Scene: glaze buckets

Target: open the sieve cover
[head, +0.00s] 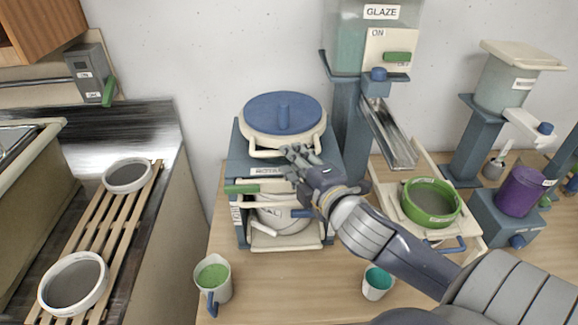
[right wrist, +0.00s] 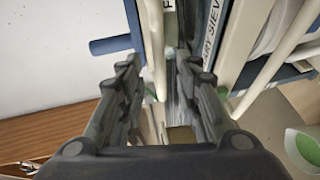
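A cream bar (head: 264,154) runs along the front below the rim. My right gripper (head: 296,158) is at the machine's front right, just below the rim. It also shows in the right wrist view (right wrist: 158,95), with its fingers apart. A cream bar (right wrist: 153,45) shows beyond and between them; I cannot tell whether they touch it. My left gripper is not in view.
A green lever (head: 240,189) and a cream bucket (head: 282,220) are in the machine below. A green-and-white jug (head: 212,279) and a teal cup (head: 376,282) stand in front. A green sieve bowl (head: 430,201) is at right, under a metal chute (head: 390,135).

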